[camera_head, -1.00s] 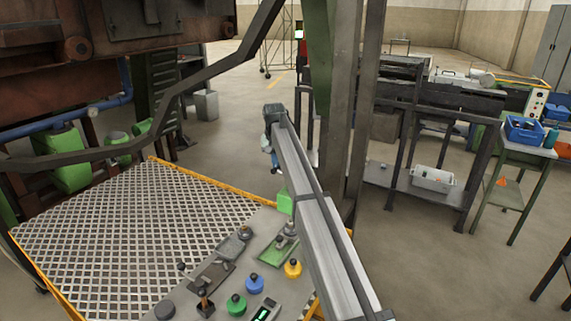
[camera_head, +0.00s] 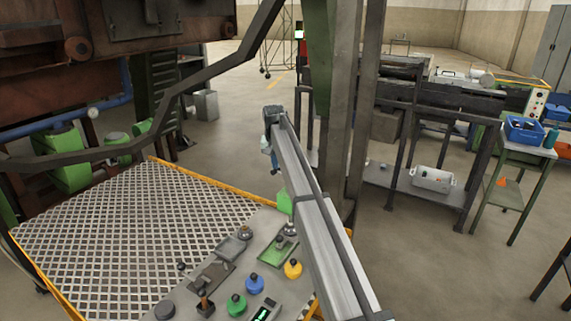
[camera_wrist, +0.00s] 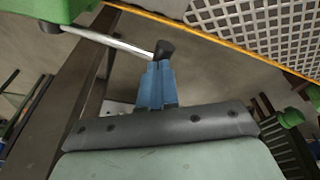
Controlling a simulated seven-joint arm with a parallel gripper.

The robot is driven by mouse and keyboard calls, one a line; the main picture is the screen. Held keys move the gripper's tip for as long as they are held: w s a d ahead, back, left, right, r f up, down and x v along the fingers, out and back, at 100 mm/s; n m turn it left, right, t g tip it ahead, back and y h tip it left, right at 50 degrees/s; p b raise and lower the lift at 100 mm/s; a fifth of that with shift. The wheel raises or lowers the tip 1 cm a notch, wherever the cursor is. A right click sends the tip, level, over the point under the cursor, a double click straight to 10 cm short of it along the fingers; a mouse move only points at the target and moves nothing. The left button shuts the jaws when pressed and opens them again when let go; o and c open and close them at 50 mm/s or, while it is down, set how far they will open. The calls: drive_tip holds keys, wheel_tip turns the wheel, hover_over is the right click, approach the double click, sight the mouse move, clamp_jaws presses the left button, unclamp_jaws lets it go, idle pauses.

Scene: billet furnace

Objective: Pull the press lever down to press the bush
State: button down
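The press lever is a silver rod (camera_wrist: 112,40) with a black knob (camera_wrist: 164,49) at its end, seen in the wrist view. It reaches out from a green body (camera_wrist: 35,8) at the upper left. My gripper (camera_wrist: 157,66) has blue fingers that lie close together. Their tips are right at the knob; I cannot tell whether they touch it. In the head view my gripper (camera_head: 273,164) hangs at the far end of my arm, beyond the control panel. The lever cannot be made out there, and the bush is not visible.
A control panel (camera_head: 222,268) with several coloured knobs lies below my arm, next to a yellow-edged grating (camera_head: 110,225). A dark steel post (camera_head: 352,120) stands close to the right of my arm. A bent dark rail (camera_head: 190,92) crosses at the left.

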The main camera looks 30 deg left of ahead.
drive_tip(key=shift+r, duration=3.2)
drive_tip(key=shift+r, duration=0.15)
wheel_tip(320, 180, up, 5)
drive_tip(key=shift+f, duration=0.15)
drive_tip(key=shift+d, duration=0.1)
